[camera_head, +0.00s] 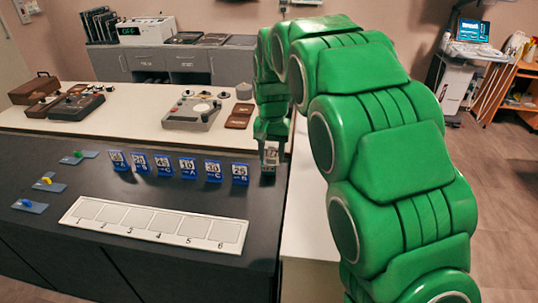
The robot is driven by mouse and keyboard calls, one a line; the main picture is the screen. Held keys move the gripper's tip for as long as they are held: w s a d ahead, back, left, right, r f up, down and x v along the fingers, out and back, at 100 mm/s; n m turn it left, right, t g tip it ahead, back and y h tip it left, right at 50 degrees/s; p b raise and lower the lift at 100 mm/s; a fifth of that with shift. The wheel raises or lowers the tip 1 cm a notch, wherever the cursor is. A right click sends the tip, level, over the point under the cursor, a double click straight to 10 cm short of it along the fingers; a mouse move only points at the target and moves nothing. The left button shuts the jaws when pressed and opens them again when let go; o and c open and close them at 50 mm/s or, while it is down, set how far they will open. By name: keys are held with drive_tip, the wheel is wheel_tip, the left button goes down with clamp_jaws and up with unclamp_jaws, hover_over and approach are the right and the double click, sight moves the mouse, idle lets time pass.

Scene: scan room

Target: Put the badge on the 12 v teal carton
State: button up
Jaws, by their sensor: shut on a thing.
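My green arm reaches over the dark counter, and my gripper (270,158) points down near its right end. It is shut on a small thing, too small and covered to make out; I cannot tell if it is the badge. To its left stands a row of small upright blue pieces with white number labels, such as one marked 25 (240,174) and one marked 10 (188,167). I cannot pick out a teal carton marked 12 V among them.
A white strip with numbered squares (70,216) lies at the front. Three small blue plates, with green (89,154), yellow (56,188) and blue (40,208) pieces, lie at left. A grey device (192,112) stands on the pale counter behind. Dark counter between row and strip is clear.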

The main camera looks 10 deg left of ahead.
drive_tip(key=w+a+f, duration=0.1)
drive_tip(key=w+f, duration=0.1)
drive_tip(key=w, duration=0.4)
drive_tip(key=w+a+f, duration=0.1)
drive_tip(key=w+f, duration=0.1)
drive_tip(key=w, duration=0.4)
drive_tip(key=w+a+f, duration=0.1)
drive_tip(key=w+f, duration=0.2)
drive_tip(key=w, duration=0.3)
drive_tip(key=shift+a, duration=0.1)
drive_tip(key=shift+w+a+f, duration=0.15)
drive_tip(key=shift+w+f, duration=0.3)
drive_tip(key=shift+w, duration=0.1)
drive_tip(key=shift+f, duration=0.1)
drive_tip(key=shift+w+a+f, duration=0.1)
drive_tip(key=shift+w+f, duration=0.1)
drive_tip(key=shift+f, duration=1.6)
drive_tip(key=shift+f, duration=0.1)
